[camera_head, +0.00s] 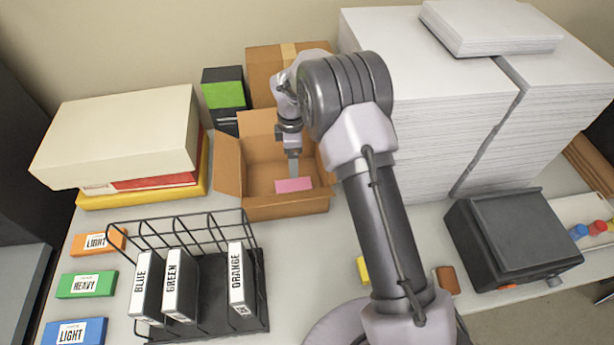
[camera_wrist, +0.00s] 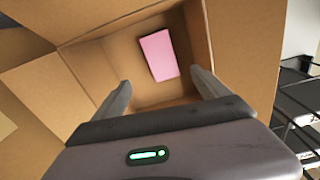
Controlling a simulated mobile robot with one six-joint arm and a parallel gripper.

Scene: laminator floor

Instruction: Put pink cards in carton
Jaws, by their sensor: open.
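The pink cards (camera_head: 293,185) show as a flat pink block inside the open cardboard carton (camera_head: 285,208). In the wrist view the pink cards (camera_wrist: 158,55) lie on the floor of the carton (camera_wrist: 245,50), near its far wall and apart from my fingers. My gripper (camera_head: 294,168) is over the carton, pointing down into it. In the wrist view my gripper (camera_wrist: 160,90) has its two fingers spread, with nothing between them. The carton's flaps are folded outward.
A black wire rack (camera_head: 255,300) with binders stands front left. Orange, green and blue boxes (camera_head: 87,284) lie left of it. Tall paper stacks (camera_head: 430,110) rise to the right of the carton. A closed brown box (camera_head: 262,75) and a black-green box (camera_head: 224,95) stand behind.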

